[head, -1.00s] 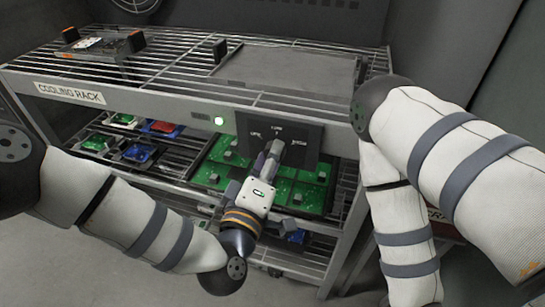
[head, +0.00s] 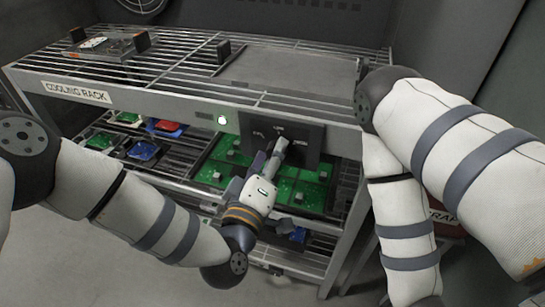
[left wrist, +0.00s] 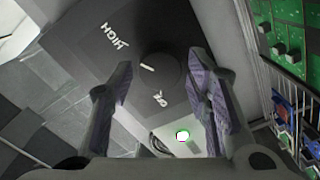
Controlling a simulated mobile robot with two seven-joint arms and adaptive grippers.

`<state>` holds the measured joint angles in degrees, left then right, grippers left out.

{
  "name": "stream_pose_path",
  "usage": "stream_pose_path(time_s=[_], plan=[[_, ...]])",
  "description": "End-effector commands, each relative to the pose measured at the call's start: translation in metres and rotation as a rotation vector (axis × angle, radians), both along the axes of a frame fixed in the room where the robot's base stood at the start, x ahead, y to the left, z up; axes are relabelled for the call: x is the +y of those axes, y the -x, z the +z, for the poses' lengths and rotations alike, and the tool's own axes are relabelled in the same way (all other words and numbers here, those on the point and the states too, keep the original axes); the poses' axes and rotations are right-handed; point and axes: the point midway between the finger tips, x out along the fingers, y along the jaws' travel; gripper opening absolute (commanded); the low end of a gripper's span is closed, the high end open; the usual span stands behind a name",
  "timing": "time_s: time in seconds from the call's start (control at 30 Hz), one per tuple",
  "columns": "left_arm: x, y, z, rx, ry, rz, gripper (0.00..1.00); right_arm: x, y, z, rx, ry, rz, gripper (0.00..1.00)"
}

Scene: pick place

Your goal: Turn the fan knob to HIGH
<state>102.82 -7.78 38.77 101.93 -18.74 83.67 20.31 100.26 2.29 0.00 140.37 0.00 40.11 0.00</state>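The black fan knob (left wrist: 165,78) sits on the dark control panel (head: 313,140). In the left wrist view, the knob's white mark points up-left, roughly toward the HIGH label (left wrist: 116,38); I cannot tell if it lines up exactly. A short label (left wrist: 160,97), apparently OFF, shows below the knob; any label between them is hidden by a finger. My left gripper (head: 277,152) is at the panel front; in the left wrist view its open fingers (left wrist: 160,80) stand on both sides of the knob with gaps visible. In the head view it hides the knob. My right gripper is out of view.
A green light (head: 222,120) glows on the cooling rack (head: 180,108), left of the panel. Green circuit boards (head: 305,190) lie on the shelf close behind and below my left gripper. Colored boards lie further left. The wire top stands above the panel.

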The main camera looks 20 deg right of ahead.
Motion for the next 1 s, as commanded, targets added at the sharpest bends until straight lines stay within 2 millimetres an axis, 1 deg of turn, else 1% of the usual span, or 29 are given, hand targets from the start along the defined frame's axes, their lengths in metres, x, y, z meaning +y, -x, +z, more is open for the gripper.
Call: stream_pose_path(time_s=[0.27, 0.37, 0.47, 0.6, 0.73, 0.83, 1.0], plan=[[-0.001, 0.002, -0.001, 0.003, 0.001, -0.003, 0.54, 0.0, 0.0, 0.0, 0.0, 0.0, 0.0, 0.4], [0.003, 0.008, -0.002, 0.006, -0.001, -0.005, 0.54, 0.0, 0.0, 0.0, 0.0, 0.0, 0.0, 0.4], [0.016, 0.027, -0.002, 0.008, -0.002, -0.006, 0.54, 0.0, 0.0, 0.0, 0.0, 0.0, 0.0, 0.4], [0.038, 0.059, -0.002, 0.008, -0.002, -0.005, 0.54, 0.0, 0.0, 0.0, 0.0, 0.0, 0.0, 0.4], [0.055, 0.084, -0.002, 0.006, -0.002, -0.004, 0.54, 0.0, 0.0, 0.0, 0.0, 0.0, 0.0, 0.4], [0.063, 0.095, -0.001, 0.004, 0.0, -0.004, 0.54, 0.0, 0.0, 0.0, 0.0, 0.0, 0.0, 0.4], [0.067, 0.101, -0.001, 0.002, 0.0, -0.001, 0.54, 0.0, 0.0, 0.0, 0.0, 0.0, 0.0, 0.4]])
